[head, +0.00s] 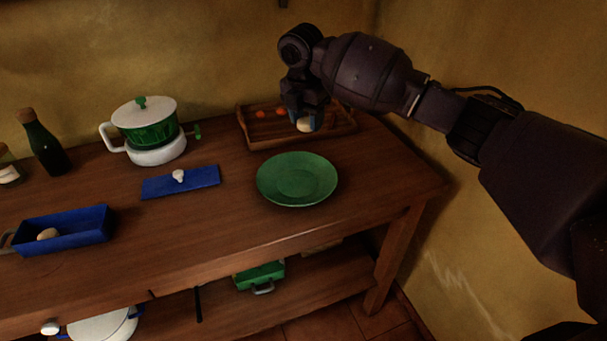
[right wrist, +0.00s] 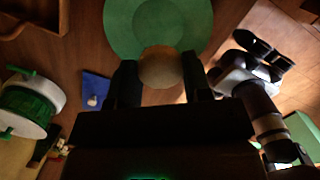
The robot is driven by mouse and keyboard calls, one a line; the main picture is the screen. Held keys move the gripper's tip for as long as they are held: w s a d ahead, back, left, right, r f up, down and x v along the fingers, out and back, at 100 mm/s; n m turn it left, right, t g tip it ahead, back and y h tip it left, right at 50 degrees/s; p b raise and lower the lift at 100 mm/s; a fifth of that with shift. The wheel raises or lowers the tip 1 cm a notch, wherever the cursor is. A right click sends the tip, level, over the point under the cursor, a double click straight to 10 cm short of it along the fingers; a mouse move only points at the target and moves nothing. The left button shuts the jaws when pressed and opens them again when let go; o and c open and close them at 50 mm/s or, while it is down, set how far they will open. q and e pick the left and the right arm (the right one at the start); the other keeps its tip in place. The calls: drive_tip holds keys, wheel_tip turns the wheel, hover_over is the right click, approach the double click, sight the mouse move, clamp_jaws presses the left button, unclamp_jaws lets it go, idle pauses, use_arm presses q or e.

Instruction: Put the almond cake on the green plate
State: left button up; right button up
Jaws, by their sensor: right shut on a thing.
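The green plate (head: 297,179) lies empty on the right part of the wooden counter; it also shows at the top of the right wrist view (right wrist: 190,22). My right gripper (head: 304,115) is above the counter behind the plate and is shut on a small round tan cake (head: 305,125), the almond cake. The right wrist view shows the cake (right wrist: 160,67) between the two dark fingers, with the plate beyond it. Part of my other arm shows at the right of that view, with a dark end (right wrist: 262,57) that is too unclear to read.
Behind the gripper is a wooden tray (head: 246,132) with orange items. A green-and-white pot (head: 146,128), a blue lid (head: 181,182), a blue dish (head: 86,227) holding a pale item, and a dark bottle (head: 43,146) stand to the left. Counter around the plate is clear.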

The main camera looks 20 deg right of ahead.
drive_tip(key=b, duration=0.1)
hover_over(307, 179)
wheel_tip(307, 179, down, 9)
drive_tip(key=shift+a+r, duration=0.1)
drive_tip(key=shift+a, duration=0.05)
drive_tip(key=shift+f, duration=0.75)
wheel_tip(307, 179, down, 6)
drive_tip(key=shift+r+b, duration=0.25)
drive_tip(key=shift+b, duration=0.4)
use_arm(q)
drive_tip(key=shift+w+d+f, duration=0.1)
drive_tip(key=shift+w+f, duration=0.05)
drive_tip(key=shift+f, duration=0.25)
drive_tip(key=shift+w+d+f, duration=0.1)
drive_tip(key=shift+f, duration=0.3)
use_arm(e)
drive_tip(key=shift+r, duration=0.1)
